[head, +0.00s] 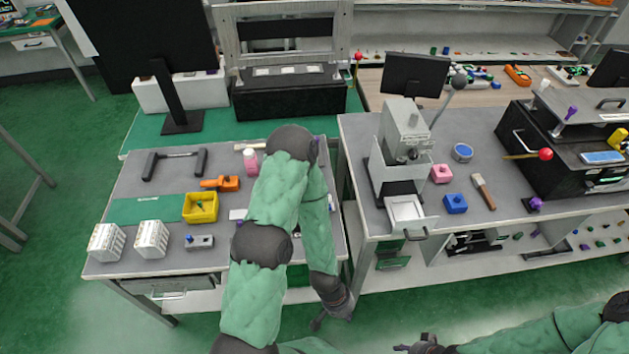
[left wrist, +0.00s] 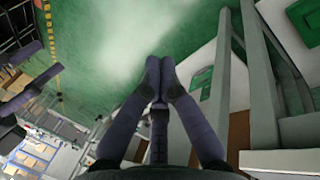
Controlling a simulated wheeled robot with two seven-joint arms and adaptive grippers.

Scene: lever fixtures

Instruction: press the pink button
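The pink button (head: 442,173) is a small pink box with a raised top on the right workbench, between the grey press machine and a wooden-handled brush. A similar blue button box (head: 455,204) sits just in front of it. My left gripper (head: 318,323) hangs low in front of the gap between the benches, well apart from the pink button. In the left wrist view its fingers (left wrist: 159,70) come together at the tips with nothing between them. My right gripper (head: 408,348) is at the bottom edge, partly cut off, and its fingers are unclear.
The grey press machine (head: 404,140) with a long lever stands left of the pink button. A black machine (head: 560,150) with a red-knobbed lever stands to the right. A blue round tin (head: 462,152) is behind. The left bench (head: 130,205) holds tools and a yellow bin (head: 201,208).

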